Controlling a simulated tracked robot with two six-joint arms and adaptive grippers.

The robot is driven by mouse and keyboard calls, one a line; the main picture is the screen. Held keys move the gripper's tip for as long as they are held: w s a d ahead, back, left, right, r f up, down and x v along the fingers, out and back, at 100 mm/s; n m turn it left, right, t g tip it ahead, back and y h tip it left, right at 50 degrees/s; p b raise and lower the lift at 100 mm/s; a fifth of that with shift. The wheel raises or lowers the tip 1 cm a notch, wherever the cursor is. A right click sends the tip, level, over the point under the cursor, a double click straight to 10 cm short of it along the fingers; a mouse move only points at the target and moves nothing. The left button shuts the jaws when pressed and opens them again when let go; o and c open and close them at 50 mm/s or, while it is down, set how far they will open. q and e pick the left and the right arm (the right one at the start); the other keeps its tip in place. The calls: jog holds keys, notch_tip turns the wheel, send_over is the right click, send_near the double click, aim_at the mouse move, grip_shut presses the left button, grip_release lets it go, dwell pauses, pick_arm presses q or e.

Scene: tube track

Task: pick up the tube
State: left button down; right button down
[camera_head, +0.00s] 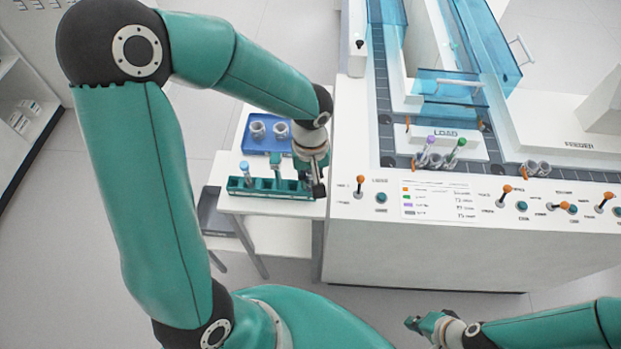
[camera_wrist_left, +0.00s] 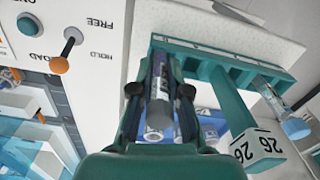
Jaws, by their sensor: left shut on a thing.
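My left gripper (camera_head: 314,190) is over the right end of the green rack (camera_head: 240,190) on the small side table. In the left wrist view the gripper (camera_wrist_left: 160,95) is shut on a greyish tube (camera_wrist_left: 158,105), which stands between the two fingers. In the head view that tube is hidden by the gripper. Another tube with a blue cap (camera_head: 246,172) stands at the left end of the rack; its blue cap also shows in the left wrist view (camera_wrist_left: 297,128). My right gripper (camera_head: 424,324) is at the bottom, away from the rack; its finger gap is too small to judge.
A blue tray (camera_head: 243,143) with two grey carriers lies behind the rack. The white machine (camera_head: 400,240) stands close to the right of my left gripper, with levers on its front panel. Two capped tubes, purple (camera_head: 430,141) and green (camera_head: 459,144), stand on its track.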

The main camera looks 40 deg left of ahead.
pick_arm(q)
notch_tip(320, 180, up, 20)
jog(key=p, duration=0.1)
dwell(0.7)
jog(key=shift+f+b, duration=7.65)
jog(key=shift+f, duration=2.1)
jog(key=n, duration=0.7)
